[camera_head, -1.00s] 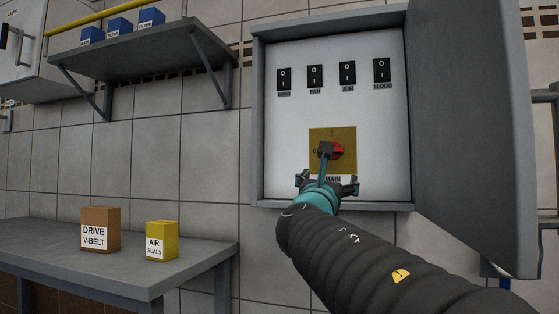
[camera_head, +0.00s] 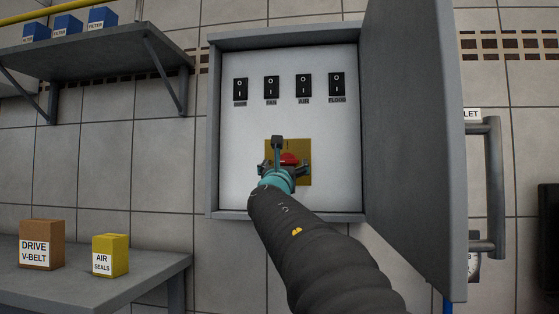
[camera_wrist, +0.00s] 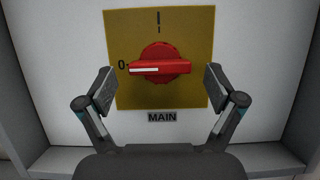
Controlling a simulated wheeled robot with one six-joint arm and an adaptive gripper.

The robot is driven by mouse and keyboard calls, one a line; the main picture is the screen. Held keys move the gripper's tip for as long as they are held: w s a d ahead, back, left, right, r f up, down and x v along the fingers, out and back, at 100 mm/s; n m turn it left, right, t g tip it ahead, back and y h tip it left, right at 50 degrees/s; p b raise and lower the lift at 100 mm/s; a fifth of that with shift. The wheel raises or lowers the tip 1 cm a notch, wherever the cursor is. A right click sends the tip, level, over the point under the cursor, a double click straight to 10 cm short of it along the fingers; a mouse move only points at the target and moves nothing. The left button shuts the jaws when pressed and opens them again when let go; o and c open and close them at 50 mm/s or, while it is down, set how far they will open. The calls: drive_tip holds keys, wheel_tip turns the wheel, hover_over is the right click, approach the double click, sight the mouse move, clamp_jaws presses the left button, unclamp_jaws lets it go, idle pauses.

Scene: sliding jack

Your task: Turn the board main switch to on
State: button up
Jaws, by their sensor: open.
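The main switch is a red rotary knob (camera_wrist: 160,65) on a yellow plate (camera_wrist: 190,20), above a label reading MAIN. In the wrist view its handle lies level, and its white mark points left to 0; the I mark is at the top. In the head view the red knob (camera_head: 290,158) is partly hidden by my gripper. My gripper (camera_wrist: 160,88) is open, with one finger to the left and one to the right of the knob. I see no finger touching the handle. The board (camera_head: 235,130) is a grey wall cabinet with a white inside.
Several black rocker switches (camera_head: 304,85) sit in a row above the main switch. The cabinet door (camera_head: 415,140) stands open at the right. A bench (camera_head: 130,275) with a brown box (camera_head: 42,245) and a yellow box (camera_head: 110,255) is at lower left. A shelf (camera_head: 100,45) is above.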

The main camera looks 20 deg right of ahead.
drive_tip(key=shift+w+d+r, duration=0.25)
drive_tip(key=shift+w+d, duration=0.1)
drive_tip(key=shift+w, duration=0.2)
drive_tip(key=c, duration=1.1)
drive_tip(key=shift+c, duration=0.2)
